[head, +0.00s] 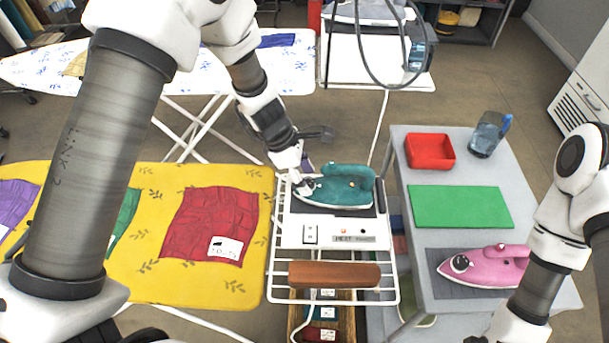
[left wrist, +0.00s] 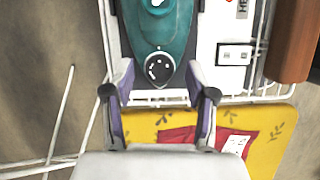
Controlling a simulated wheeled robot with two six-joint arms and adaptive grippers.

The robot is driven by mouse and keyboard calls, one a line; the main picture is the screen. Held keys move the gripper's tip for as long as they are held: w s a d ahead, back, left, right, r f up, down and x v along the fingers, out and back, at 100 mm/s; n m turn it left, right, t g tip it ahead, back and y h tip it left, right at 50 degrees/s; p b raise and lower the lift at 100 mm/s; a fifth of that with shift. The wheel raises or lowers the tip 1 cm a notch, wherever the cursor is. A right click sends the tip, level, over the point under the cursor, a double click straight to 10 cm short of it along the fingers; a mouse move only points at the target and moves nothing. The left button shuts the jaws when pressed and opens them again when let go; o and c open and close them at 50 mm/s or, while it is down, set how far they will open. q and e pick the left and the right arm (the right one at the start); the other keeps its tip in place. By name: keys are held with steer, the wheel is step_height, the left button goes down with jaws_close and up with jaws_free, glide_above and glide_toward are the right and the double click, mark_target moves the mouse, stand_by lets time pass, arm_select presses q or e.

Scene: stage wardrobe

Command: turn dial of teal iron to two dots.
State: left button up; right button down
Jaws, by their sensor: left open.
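The teal iron (head: 340,187) rests on the white rack beside the yellow ironing board. In the left wrist view the teal iron (left wrist: 160,30) points its tip toward me. Its dark round dial (left wrist: 159,68) with white marks sits near the tip; I cannot tell which mark is set. My left gripper (head: 303,184) is at the tip end of the iron. In the left wrist view the left gripper (left wrist: 160,82) is open, its fingers on either side of the dial and apart from it. My right arm comes in from the right; its gripper is out of frame.
A brown wooden bar (head: 334,275) and white switch panel (head: 330,232) are on the rack. The grey table (head: 402,165) holds a pink iron (head: 485,266), a green mat (head: 460,207), a red tray (head: 430,151) and a blue jug (head: 488,135). A red cloth (head: 210,225) lies on the yellow board.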

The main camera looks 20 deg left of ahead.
arm_select(q)
steer(key=shift+a, duration=0.1)
jaws_close()
steer(key=shift+r+m+g+p, duration=0.15)
steer(key=shift+m+g+p, duration=0.25)
steer(key=shift+m+p, duration=0.6)
steer(key=shift+w+m+g+p, duration=0.2)
steer(key=shift+m+g+p, duration=0.3)
steer(key=shift+m+p, duration=0.5)
steer(key=m+g, duration=0.1)
steer(key=m, duration=0.3)
steer(key=shift+w, duration=0.15)
steer(key=m+g+y, duration=0.1)
steer(key=m, duration=0.2)
steer(key=shift+w+m+p, duration=0.1)
steer(key=shift+m+p, duration=0.2)
steer(key=shift+p, duration=0.1)
steer(key=shift+d, duration=0.2)
